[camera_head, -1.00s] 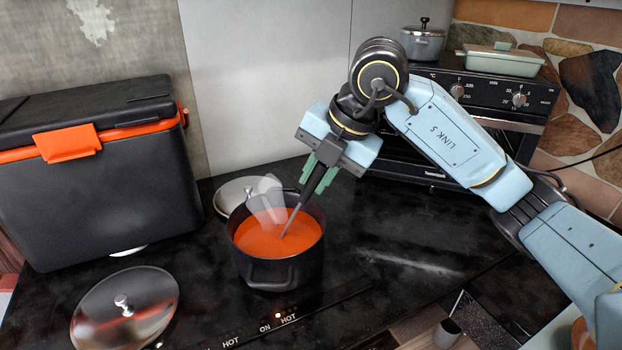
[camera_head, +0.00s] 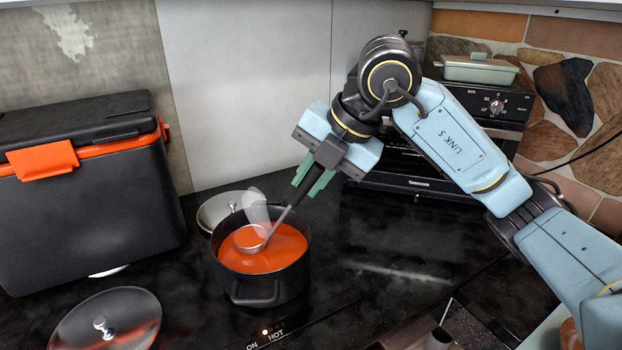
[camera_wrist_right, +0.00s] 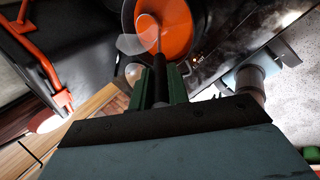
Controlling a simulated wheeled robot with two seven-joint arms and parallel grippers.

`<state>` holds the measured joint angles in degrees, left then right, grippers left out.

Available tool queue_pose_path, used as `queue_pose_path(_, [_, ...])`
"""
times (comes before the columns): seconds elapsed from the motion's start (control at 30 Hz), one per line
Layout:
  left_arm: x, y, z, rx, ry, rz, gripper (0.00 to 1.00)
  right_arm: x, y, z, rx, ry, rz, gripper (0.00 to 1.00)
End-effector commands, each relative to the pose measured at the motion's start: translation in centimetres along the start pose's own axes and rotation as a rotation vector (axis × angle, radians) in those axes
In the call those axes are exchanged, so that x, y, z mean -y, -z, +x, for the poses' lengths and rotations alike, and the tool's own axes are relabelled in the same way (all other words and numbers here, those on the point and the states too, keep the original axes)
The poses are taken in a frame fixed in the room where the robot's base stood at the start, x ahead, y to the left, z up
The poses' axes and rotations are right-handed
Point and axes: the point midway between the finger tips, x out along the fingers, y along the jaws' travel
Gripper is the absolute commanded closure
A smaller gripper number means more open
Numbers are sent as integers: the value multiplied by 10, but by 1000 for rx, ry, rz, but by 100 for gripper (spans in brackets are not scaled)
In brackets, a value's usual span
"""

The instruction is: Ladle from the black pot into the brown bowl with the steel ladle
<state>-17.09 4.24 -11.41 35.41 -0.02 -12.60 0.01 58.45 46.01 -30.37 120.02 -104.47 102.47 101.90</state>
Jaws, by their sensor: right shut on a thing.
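The black pot (camera_head: 262,291) stands on the dark hob, full of orange-red soup (camera_head: 285,247); it also shows in the right wrist view (camera_wrist_right: 128,14). My right gripper (camera_head: 314,176) is shut on the black handle of the steel ladle (camera_head: 272,226), above the pot's back right rim. The ladle slants down left; its round bowl shows at the soup's surface, with orange inside. Whether it is fully clear of the soup I cannot tell. A brown rounded thing (camera_head: 572,336), possibly the brown bowl, is mostly hidden behind my right arm. My left gripper is out of view.
A round lid (camera_head: 125,318) lies front left of the pot. A pale dish (camera_head: 212,212) is behind it. A black cooler box (camera_head: 90,225) with orange trim stands left, an oven (camera_head: 410,172) back right. The counter right of the pot is clear.

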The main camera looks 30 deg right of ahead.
Motion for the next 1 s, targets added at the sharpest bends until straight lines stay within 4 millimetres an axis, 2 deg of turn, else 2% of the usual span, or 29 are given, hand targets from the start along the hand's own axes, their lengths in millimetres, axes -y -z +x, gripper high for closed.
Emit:
queue_pose_path(0.13, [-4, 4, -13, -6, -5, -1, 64, -8, -1, -14, 1, -1, 0, 100])
queue_pose_path(0.47, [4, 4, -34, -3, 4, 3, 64, -21, -2, -36, 1, -1, 1, 100])
queue_pose_path(1.0, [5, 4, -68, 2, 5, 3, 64, -42, -4, -74, 1, 0, 1, 100])
